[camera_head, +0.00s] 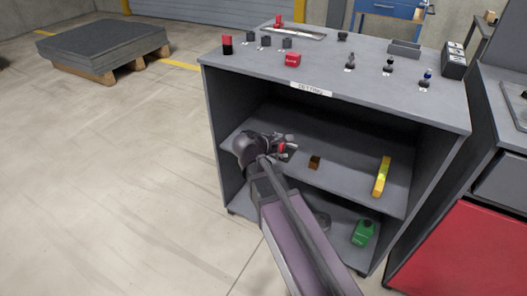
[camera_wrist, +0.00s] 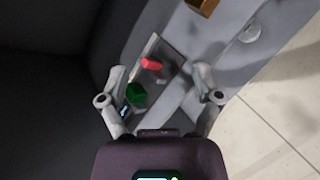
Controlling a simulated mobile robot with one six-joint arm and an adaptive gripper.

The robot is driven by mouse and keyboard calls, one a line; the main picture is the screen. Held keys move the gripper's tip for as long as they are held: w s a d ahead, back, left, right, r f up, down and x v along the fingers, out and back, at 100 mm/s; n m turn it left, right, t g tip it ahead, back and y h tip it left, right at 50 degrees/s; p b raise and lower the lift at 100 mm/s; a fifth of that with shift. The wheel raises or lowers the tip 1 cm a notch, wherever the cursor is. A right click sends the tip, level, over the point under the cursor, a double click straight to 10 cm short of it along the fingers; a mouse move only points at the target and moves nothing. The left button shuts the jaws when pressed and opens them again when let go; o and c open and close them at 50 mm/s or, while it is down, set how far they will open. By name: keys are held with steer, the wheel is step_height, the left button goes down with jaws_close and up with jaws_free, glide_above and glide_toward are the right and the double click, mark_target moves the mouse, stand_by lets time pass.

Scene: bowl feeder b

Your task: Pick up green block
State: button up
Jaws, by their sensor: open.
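The small green block (camera_wrist: 136,94) shows in the wrist view on or beside a flat grey plate (camera_wrist: 168,55), next to a red block (camera_wrist: 151,64). My gripper (camera_wrist: 160,76) is open, and the green block lies between its fingers in that view, nearer the left finger. I cannot tell how far the fingertips are from it. In the head view my gripper (camera_head: 287,147) reaches into the cabinet's upper shelf space. The green block cannot be made out there; part of the red one shows by the fingers.
A brown block (camera_head: 314,162) and a yellow bar (camera_head: 382,176) lie to the right on the same shelf (camera_head: 345,180). A green container (camera_head: 363,232) stands on the shelf below. The cabinet top (camera_head: 325,62) hangs over the shelf and holds several small items.

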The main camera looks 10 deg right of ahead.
steer(key=w+a+f+n+t+b, duration=0.3)
steer(key=a+f+n+b, duration=0.2)
steer(key=b, duration=0.4)
steer(key=w+a+f+n+t+h+b, duration=0.1)
steer(key=w+a+f+n+t+b, duration=0.2)
steer(key=b, duration=0.7)
steer(key=shift+w+a+f+n+t, duration=0.3)
steer(key=shift+a+f+n+t, duration=0.4)
steer(key=shift+a+f+n, duration=1.05)
steer(key=shift+w+r+n, duration=0.1)
steer(key=shift+r+n, duration=0.25)
steer(key=shift+n, duration=0.1)
steer(key=shift+x, duration=4.2)
